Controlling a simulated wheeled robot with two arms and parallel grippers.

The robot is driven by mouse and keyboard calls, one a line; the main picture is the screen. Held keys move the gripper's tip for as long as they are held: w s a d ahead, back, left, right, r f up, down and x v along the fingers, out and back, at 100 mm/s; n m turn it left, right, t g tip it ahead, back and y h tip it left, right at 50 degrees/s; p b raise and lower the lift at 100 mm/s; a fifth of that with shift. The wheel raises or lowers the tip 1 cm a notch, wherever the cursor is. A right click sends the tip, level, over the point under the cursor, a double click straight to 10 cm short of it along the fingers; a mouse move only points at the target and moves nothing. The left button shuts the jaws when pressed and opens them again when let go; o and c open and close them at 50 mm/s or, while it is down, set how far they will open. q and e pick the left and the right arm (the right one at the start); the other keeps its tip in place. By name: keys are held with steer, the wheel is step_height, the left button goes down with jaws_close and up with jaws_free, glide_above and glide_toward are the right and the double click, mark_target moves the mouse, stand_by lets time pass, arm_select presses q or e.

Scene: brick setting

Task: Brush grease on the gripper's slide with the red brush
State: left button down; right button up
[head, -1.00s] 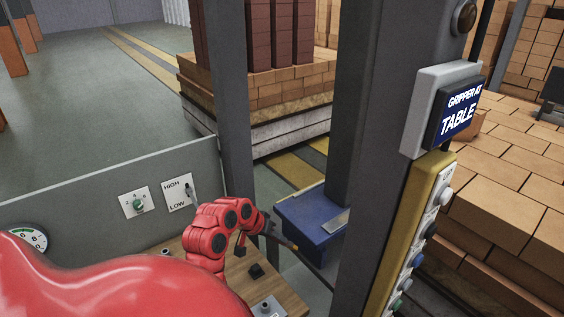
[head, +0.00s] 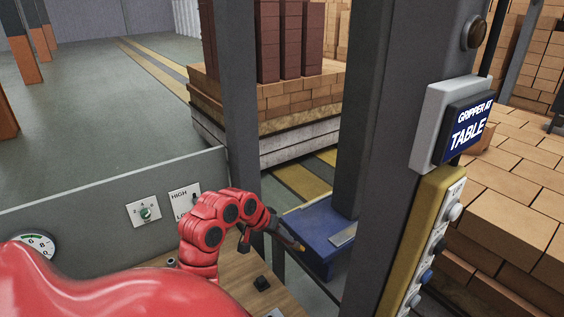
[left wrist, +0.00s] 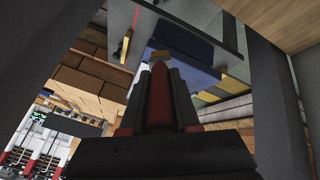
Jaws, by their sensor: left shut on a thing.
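My left gripper (head: 281,233) reaches past the grey upright and is shut on the red brush. In the left wrist view, the brush's dark red handle (left wrist: 160,95) stands between the black fingers, with a tan bristle tip (left wrist: 160,56) beyond them. In the head view, the tan tip (head: 300,247) shows small against a blue box-like body (head: 318,232), which has a grey metal plate (head: 343,238) on top. I cannot tell whether the tip touches it. I cannot clearly pick out the slide. My right gripper is not in view.
A grey upright (head: 240,100) and a wide grey column (head: 405,150) flank the reach. The column carries a "GRIPPER AT TABLE" sign (head: 465,128) and a yellow button box (head: 425,240). A wooden console top (head: 240,280) lies below my arm. Stacked bricks (head: 290,95) stand behind.

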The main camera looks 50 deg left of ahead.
arm_select(q)
steer(key=shift+r, duration=0.15)
steer(key=shift+r, duration=1.4)
steer(key=shift+s, duration=0.1)
